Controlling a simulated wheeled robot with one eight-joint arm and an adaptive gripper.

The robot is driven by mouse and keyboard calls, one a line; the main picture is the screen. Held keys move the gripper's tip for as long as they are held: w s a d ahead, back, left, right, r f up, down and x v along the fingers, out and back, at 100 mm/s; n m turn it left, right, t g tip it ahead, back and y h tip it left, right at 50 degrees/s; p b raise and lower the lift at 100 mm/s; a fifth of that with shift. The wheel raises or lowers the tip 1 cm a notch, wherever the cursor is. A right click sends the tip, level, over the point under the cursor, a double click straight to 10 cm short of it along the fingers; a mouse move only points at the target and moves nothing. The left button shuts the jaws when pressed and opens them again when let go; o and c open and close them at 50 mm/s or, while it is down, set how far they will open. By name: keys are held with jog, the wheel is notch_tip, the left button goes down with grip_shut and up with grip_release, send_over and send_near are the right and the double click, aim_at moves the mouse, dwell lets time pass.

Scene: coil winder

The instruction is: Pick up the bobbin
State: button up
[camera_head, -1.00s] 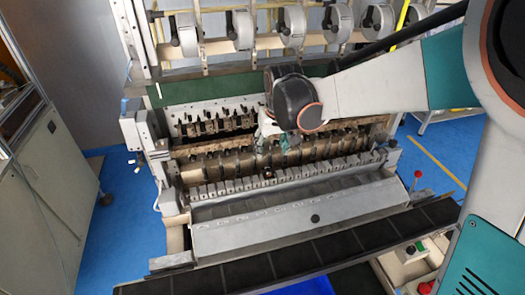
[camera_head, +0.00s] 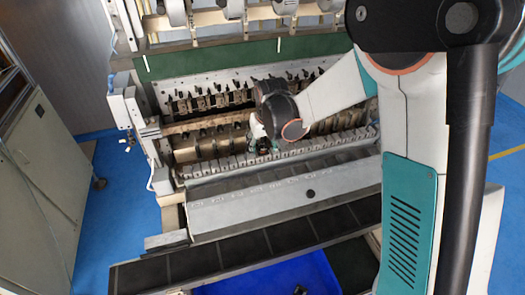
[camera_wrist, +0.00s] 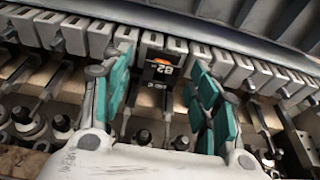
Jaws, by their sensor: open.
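The bobbin (camera_wrist: 164,62) looks like a small dark piece with an orange-red spot and white markings reading like "82". It sits in the row of grey blocks on the winder and shows between my fingers in the wrist view. My gripper (camera_wrist: 160,75) is open, with one teal-padded finger on each side of it. A gap shows on both sides, and I cannot tell exact contact. In the head view my gripper (camera_head: 262,143) is low over the block row, and the bobbin is a small dark spot there, mostly hidden by the gripper.
The coil winder (camera_head: 240,208) has a sloped grey cover in front of the block row. A dark segmented rail (camera_head: 190,265) runs before it. A blue bin (camera_head: 265,284) below holds a dark object (camera_head: 300,290). Spindles and metal guides (camera_wrist: 30,125) crowd close around my fingers.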

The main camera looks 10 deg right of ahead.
aim_at(263, 149)
jog(key=shift+w+f, duration=0.1)
jog(key=shift+f, duration=0.35)
jog(key=c, duration=0.9)
jog(key=shift+o, duration=0.2)
jog(key=shift+r, duration=0.1)
jog(key=shift+r, duration=0.1)
jog(key=shift+r, duration=0.3)
jog(key=v, duration=0.3)
jog(key=shift+w+p, duration=0.1)
jog(key=shift+p, duration=0.25)
jog(key=s+d, duration=0.3)
jog(key=s, duration=1.4)
jog(key=shift+s+d, duration=0.15)
jog(key=shift+s, duration=0.05)
jog(key=shift+f, duration=0.1)
